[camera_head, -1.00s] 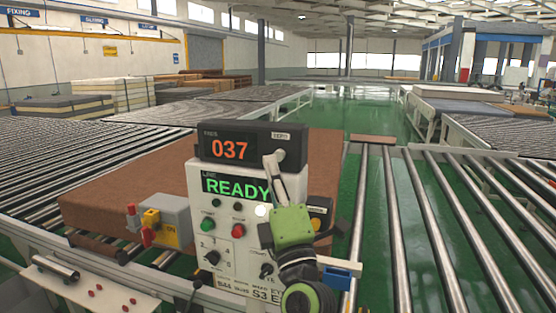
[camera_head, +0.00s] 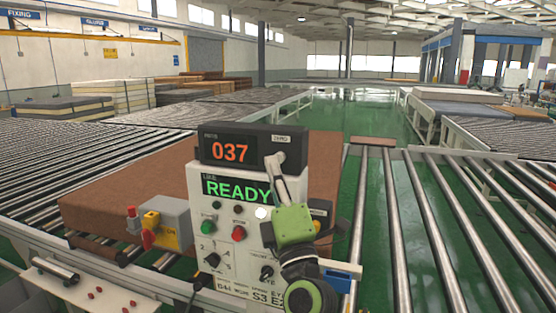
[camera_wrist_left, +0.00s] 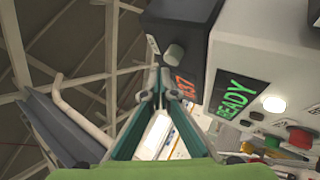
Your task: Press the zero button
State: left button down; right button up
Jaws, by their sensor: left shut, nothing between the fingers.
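The counter box (camera_head: 213,140) on top of the control panel (camera_head: 205,187) shows 037 in orange and has a ZERO label (camera_head: 281,138) at its upper right. The zero button (camera_wrist_left: 173,54) is a round grey knob on the box face, clear in the left wrist view. In the head view my fingertips largely cover it. My left gripper (camera_head: 279,160) is shut and empty, with its fingertips in front of the button. In the left wrist view the fingertips (camera_wrist_left: 157,78) are close beside the button; I cannot tell whether they touch. My right gripper is not in view.
The panel also has a green READY screen (camera_head: 235,188), a green button (camera_head: 208,228), a red button (camera_head: 238,233) and knobs. A brown mattress (camera_head: 120,195) lies behind it on rollers. A grey switch box (camera_head: 168,222) stands left. Roller conveyors (camera_head: 425,230) extend right.

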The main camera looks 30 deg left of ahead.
pick_arm(q)
jog(key=shift+w, duration=0.1)
dwell(0.6)
jog(key=shift+w+a, duration=0.1)
jog(key=shift+w, duration=0.25)
jog(key=shift+w+a, duration=0.2)
jog(key=shift+w, duration=0.6)
dwell(1.1)
jog(key=shift+s+p, duration=0.1)
jog(key=shift+p, duration=0.25)
jog(key=shift+s+d+p, duration=0.2)
jog(key=shift+s, duration=0.35)
jog(key=shift+s+d+p, duration=0.15)
jog(key=shift+s+p, duration=0.05)
jog(key=shift+s, duration=0.35)
